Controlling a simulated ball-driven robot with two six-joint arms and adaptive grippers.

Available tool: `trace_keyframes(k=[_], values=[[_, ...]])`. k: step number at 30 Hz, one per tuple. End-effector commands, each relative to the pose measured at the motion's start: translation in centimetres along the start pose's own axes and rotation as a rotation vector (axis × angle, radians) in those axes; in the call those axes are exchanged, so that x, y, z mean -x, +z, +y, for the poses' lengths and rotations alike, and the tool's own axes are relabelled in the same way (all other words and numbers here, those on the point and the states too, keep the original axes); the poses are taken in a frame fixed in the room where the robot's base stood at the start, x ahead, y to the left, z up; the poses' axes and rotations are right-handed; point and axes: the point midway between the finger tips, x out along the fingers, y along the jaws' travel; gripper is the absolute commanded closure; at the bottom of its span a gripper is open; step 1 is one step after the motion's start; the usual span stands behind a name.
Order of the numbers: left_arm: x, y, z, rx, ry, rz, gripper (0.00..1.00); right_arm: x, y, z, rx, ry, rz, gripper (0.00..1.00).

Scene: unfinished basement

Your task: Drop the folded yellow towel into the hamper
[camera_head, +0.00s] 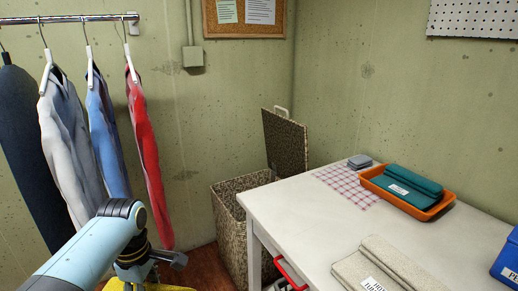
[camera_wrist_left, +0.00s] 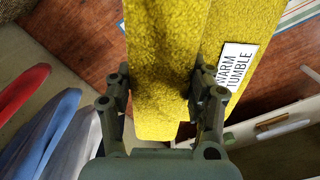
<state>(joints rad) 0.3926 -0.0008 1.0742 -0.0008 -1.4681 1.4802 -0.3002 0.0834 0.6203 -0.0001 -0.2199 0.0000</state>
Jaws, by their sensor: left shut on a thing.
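The folded yellow towel (camera_wrist_left: 165,60) fills the middle of the left wrist view, with a white label (camera_wrist_left: 236,66) reading "WARM TUMBLE". My left gripper (camera_wrist_left: 165,90) is shut on it, one finger on each side. In the head view only a low strip of the towel (camera_head: 150,287) shows under my left gripper (camera_head: 150,268) at the bottom edge. The woven hamper (camera_head: 230,225) stands against the wall beside the table, its lid (camera_head: 285,140) raised. The towel is left of and nearer than the hamper. My right gripper is not in view.
A white table (camera_head: 310,225) with a red handle (camera_head: 290,272) stands right of the hamper. It carries an orange tray (camera_head: 440,209) with teal cloth, a beige towel (camera_head: 385,268) and a blue box (camera_head: 508,260). Clothes hang from a rail (camera_head: 70,18) at left.

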Motion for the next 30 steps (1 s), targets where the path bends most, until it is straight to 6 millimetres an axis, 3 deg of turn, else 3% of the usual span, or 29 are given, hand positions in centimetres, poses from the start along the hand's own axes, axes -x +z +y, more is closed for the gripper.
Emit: trace_keyframes(k=[1, 3, 6, 10, 14, 23, 26, 30], values=[[-3.1, 0.0, 0.0, 0.000, -0.002, 0.000, 0.86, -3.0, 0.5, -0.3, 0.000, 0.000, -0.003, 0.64], [-5.5, 0.0, -0.1, 0.000, -0.005, 0.000, 0.86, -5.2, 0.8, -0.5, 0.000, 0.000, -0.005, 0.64], [-8.5, 0.0, -0.2, 0.000, -0.009, -0.001, 0.86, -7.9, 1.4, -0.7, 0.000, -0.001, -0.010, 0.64], [-11.0, 0.0, -0.4, 0.000, -0.014, -0.001, 0.86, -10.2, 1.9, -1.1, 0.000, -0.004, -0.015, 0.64], [-11.7, 0.0, -0.4, 0.000, -0.015, -0.001, 0.86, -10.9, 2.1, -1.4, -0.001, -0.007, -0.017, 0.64], [-11.4, -0.1, -0.3, -0.005, -0.014, 0.000, 0.86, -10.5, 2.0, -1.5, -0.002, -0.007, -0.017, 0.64], [-11.2, -1.4, 0.2, -0.057, -0.016, 0.004, 0.86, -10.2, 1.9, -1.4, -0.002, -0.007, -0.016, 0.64], [-10.7, -6.1, 1.5, -0.236, -0.023, 0.013, 0.86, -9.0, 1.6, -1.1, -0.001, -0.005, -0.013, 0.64]])
